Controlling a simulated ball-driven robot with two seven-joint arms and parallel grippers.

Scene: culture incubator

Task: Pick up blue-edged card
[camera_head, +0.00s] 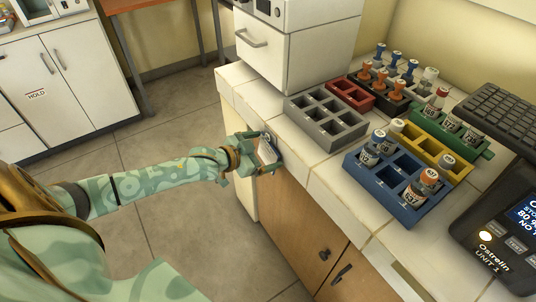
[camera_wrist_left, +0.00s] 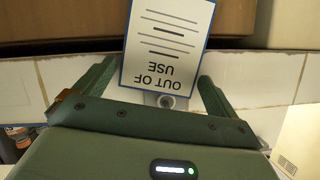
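The blue-edged card (camera_wrist_left: 165,45) is white with a thin blue border and reads "OUT OF USE", upside down in the left wrist view. In the head view the card (camera_head: 267,151) is a small pale shape at the counter's front edge, partly hidden by my gripper. My left gripper (camera_head: 260,153) is at the card, by that edge. In the left wrist view the fingers of my left gripper (camera_wrist_left: 155,85) are spread, one on each side of the card's lower part. A gap shows on the left side; contact on the right is unclear. My right gripper is not in view.
The white tiled counter (camera_head: 295,153) holds a grey rack (camera_head: 327,122), a red rack (camera_head: 350,92), a blue rack (camera_head: 398,190) with vials, and yellow and green racks. A white appliance (camera_head: 297,45) stands behind the card. A dark display unit (camera_head: 505,225) is at right. Open floor lies left.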

